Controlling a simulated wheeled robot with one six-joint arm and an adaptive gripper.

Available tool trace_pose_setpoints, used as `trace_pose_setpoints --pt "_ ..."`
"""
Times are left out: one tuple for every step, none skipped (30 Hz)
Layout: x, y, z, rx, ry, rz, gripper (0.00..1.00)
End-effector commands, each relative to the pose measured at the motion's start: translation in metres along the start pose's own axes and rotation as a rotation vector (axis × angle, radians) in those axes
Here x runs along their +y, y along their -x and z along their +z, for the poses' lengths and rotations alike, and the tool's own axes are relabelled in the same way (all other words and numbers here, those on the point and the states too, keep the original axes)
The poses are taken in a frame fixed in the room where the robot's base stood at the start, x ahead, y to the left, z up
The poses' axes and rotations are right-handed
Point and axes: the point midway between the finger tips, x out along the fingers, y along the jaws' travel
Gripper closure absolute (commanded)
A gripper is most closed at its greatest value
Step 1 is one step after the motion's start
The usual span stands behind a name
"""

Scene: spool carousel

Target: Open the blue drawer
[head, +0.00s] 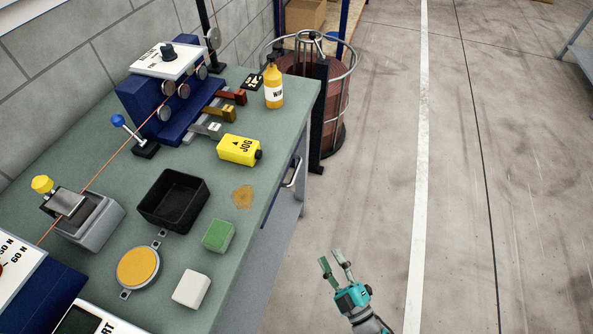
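A dark blue-grey drawer front (264,229) shows steeply foreshortened under the right edge of the green workbench. I cannot tell for sure that it is the blue drawer, or whether it is fully shut. A pale metal handle (292,173) sticks out from the bench side near its far end. My gripper (333,258) is open and empty over the floor, to the right of the bench. Its two fingers point away from me, toward the far side, and are apart from the handle and the drawer front.
The green bench top (225,270) carries a black tray (174,201), a yellow JOG box (239,150), a yellow bottle (273,86) and a green block (218,236). A caged spool (335,95) stands beyond the bench. The floor right of the bench (380,190) is clear.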

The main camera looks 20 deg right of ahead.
Motion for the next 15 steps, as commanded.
trace_pose_setpoints --pt "-0.001 -0.019 0.011 0.028 0.050 -0.001 0.61" --pt "-0.003 -0.029 0.016 0.046 0.081 -0.005 0.61" --pt "-0.004 -0.042 0.023 0.068 0.120 -0.012 0.61" --pt "-0.005 -0.052 0.029 0.085 0.151 -0.018 0.61" --pt "-0.006 -0.062 0.034 0.103 0.182 -0.025 0.61" --pt "-0.006 -0.076 0.041 0.125 0.222 -0.033 0.61" --pt "-0.006 -0.086 0.047 0.141 0.252 -0.041 0.61" --pt "-0.006 -0.096 0.053 0.158 0.281 -0.049 0.61" --pt "-0.005 -0.109 0.060 0.179 0.320 -0.060 0.61" --pt "-0.005 -0.119 0.066 0.195 0.349 -0.069 0.61" --pt "-0.004 -0.128 0.071 0.211 0.376 -0.078 0.61" --pt "-0.002 -0.140 0.079 0.229 0.411 -0.090 0.61" --pt "0.000 -0.148 0.084 0.243 0.435 -0.099 0.61" --pt "0.001 -0.156 0.088 0.257 0.458 -0.109 0.61" --pt "0.003 -0.165 0.094 0.271 0.487 -0.121 0.61"
